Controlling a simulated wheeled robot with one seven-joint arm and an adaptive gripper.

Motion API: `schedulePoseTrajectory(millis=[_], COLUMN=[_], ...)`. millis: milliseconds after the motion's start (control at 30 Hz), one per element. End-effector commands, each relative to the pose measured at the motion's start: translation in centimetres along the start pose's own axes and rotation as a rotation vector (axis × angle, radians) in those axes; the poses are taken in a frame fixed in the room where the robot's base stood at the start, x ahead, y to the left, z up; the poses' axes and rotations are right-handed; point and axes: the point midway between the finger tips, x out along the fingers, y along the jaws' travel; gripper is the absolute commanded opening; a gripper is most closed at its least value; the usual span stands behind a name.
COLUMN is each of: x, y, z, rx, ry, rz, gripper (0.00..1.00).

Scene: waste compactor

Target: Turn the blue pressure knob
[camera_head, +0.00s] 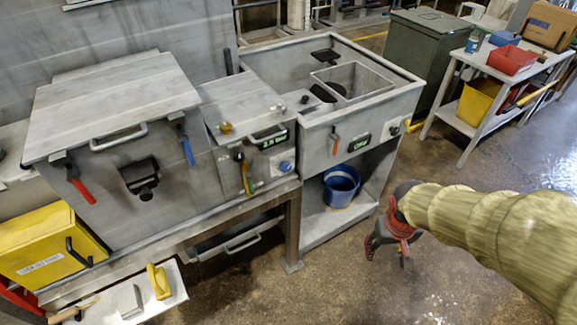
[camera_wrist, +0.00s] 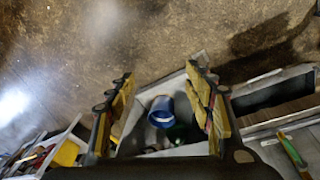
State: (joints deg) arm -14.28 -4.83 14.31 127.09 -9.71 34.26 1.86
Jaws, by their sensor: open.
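The blue pressure knob (camera_head: 286,166) is a small round knob on the front panel of the middle control unit (camera_head: 240,115), just below a green digital display (camera_head: 270,138). I cannot make out the knob in the wrist view. My gripper (camera_head: 390,250) is open and empty over the floor, to the right of the machine and well apart from the knob. In the wrist view my gripper (camera_wrist: 165,110) shows its two yellow-padded fingers spread wide, with the floor and a blue bucket (camera_wrist: 161,111) seen between them.
The blue bucket (camera_head: 341,185) stands on the shelf under the sink unit (camera_head: 400,90). A large lidded bin with a red handle (camera_head: 80,184) is left of the control unit. A yellow box (camera_head: 45,245) sits at far left. A cart (camera_head: 480,110) stands at back right. Floor in front is clear.

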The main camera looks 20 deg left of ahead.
Motion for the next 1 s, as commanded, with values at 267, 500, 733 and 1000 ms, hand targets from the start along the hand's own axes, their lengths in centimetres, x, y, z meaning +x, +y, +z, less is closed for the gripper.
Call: schedulePoseTrajectory(millis=[267, 500, 733, 1000], x=[11.0, 18.4, 12.6, 8.7], y=[-5.1, -13.9, -19.9, -22.0], z=[-10.4, -20.3, -29.1, -31.1], rx=[-0.183, -0.322, -0.364, -0.345], ry=[0.166, 0.489, 0.877, 1.021], rz=[-0.019, -0.164, -0.352, -0.455], gripper=[0.52, 0.52, 0.52, 0.52])
